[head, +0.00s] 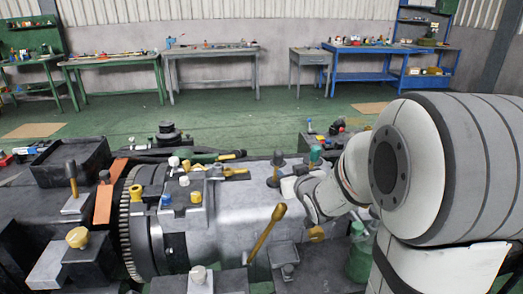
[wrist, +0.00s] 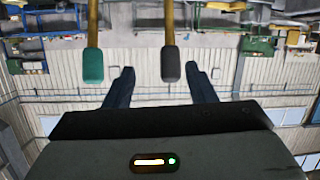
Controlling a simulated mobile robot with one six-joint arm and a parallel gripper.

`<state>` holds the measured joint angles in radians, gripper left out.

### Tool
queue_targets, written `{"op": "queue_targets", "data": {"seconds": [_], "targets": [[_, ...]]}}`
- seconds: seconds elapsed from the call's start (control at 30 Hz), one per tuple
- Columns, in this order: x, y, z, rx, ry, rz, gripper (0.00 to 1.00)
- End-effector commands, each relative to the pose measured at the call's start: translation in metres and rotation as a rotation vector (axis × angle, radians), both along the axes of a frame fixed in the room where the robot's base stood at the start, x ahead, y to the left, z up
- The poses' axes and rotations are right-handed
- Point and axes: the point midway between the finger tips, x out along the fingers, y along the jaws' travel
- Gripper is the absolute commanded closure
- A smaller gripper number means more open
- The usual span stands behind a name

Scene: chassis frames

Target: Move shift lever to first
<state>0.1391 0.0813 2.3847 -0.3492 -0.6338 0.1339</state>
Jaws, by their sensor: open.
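Two upright levers stand on the machine in the head view. One has a dark grey knob (head: 278,157) and the other, to its right, a green knob (head: 315,153). I cannot tell which is the shift lever. The wrist view is upside down and shows the grey knob (wrist: 171,62) on a brass rod and the teal-green knob (wrist: 93,66) to its left. My gripper (wrist: 159,71) is open; its fingers appear on either side of the grey knob, with no clear contact. The green knob is outside the fingers. In the head view my arm hides the fingers.
The grey gearbox housing (head: 235,190) spreads below the levers. A long tilted brass lever (head: 268,228) rises in front. A toothed ring (head: 128,220) is at the left. Workbenches (head: 212,55) line the far wall, with open green floor (head: 250,108) before them.

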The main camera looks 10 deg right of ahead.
Motion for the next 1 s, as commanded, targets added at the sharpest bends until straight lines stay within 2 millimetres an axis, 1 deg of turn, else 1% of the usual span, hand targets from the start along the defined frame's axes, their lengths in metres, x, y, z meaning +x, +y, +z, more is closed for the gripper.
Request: {"op": "queue_targets", "data": {"seconds": [0.03,0.1,0.3,0.37,0.47,0.7,0.8,0.9,1.0], "targets": [[0.009,0.001,-0.005,0.011,-0.056,0.02,0.5],[0.018,0.004,-0.003,0.025,-0.132,0.049,0.5],[0.028,0.01,0.002,0.055,-0.26,0.101,0.5],[0.031,0.011,0.004,0.058,-0.274,0.107,0.5],[0.041,0.013,0.005,0.061,-0.282,0.111,0.5],[0.079,0.021,0.006,0.062,-0.28,0.111,0.5],[0.092,0.023,0.006,0.061,-0.28,0.11,0.5],[0.1,0.024,0.005,0.061,-0.279,0.11,0.5],[0.104,0.025,0.005,0.061,-0.28,0.109,0.5]]}}
